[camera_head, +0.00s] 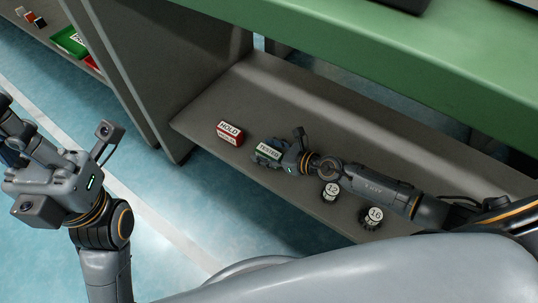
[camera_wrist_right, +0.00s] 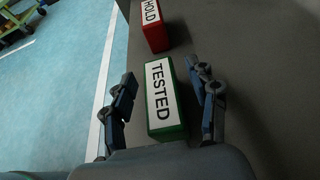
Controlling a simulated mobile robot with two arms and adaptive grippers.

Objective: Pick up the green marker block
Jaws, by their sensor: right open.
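The green marker block (camera_wrist_right: 164,99) has a white label reading TESTED. In the right wrist view it lies between the two spread fingers of my right gripper (camera_wrist_right: 164,108), with a gap on each side. In the head view the block (camera_head: 267,149) sits on the low grey shelf (camera_head: 215,107), partly covered by my right gripper (camera_head: 268,156). My left gripper (camera_head: 12,150) is at the left edge of the head view, away from the shelf; its fingertips are not clear enough to tell its opening.
A red block labelled HOLD (camera_head: 230,132) stands just left of the green one; it also shows in the right wrist view (camera_wrist_right: 153,27). Two round knobs marked 12 (camera_head: 330,191) and 16 (camera_head: 372,216) sit near the shelf's front edge. A green counter (camera_head: 400,55) overhangs the shelf.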

